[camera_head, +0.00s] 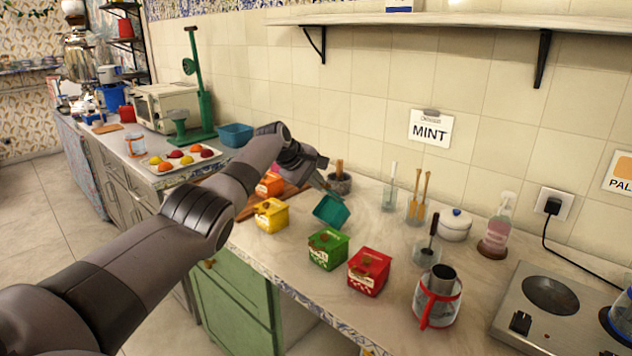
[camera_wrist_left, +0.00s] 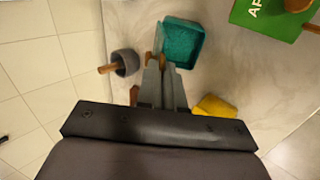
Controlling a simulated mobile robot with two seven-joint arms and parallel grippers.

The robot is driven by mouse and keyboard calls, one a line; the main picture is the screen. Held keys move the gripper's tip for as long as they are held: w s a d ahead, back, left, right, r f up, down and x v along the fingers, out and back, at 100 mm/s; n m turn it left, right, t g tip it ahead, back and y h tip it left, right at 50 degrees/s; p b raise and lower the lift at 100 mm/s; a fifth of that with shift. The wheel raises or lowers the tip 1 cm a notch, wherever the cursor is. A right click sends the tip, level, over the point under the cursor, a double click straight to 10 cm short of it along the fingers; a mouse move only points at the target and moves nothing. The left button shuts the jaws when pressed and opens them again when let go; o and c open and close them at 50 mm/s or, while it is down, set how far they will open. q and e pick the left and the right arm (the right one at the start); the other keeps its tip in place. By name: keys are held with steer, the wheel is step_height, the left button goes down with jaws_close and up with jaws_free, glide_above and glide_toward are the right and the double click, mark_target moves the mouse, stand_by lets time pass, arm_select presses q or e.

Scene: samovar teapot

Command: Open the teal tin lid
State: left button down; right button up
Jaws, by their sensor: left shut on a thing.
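The teal tin (camera_head: 331,211) stands on the counter at the end of my left arm. In the left wrist view the teal tin (camera_wrist_left: 186,45) shows its hollow inside, with the lid (camera_wrist_left: 159,38) swung up along its left edge, seen nearly edge-on. My left gripper (camera_head: 322,184) is shut at that edge, and its fingers (camera_wrist_left: 161,66) close on the lid, around what looks like its wooden knob. The exact grip is partly hidden by the fingers. My right gripper is not in view.
A yellow tin (camera_head: 271,215), an orange tin (camera_head: 269,184), a green tin (camera_head: 328,248) and a red tin (camera_head: 368,271) stand close by. A mortar with pestle (camera_head: 340,181) is just behind. A glass pot (camera_head: 437,297) and hotplate (camera_head: 550,305) are to the right.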

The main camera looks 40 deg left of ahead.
arm_select(q)
steer(key=shift+f, duration=0.1)
stand_by(0.5)
steer(key=c, duration=1.3)
jaws_free()
steer(key=shift+o, duration=0.2)
steer(key=v, duration=0.7)
steer(key=shift+c, duration=0.3)
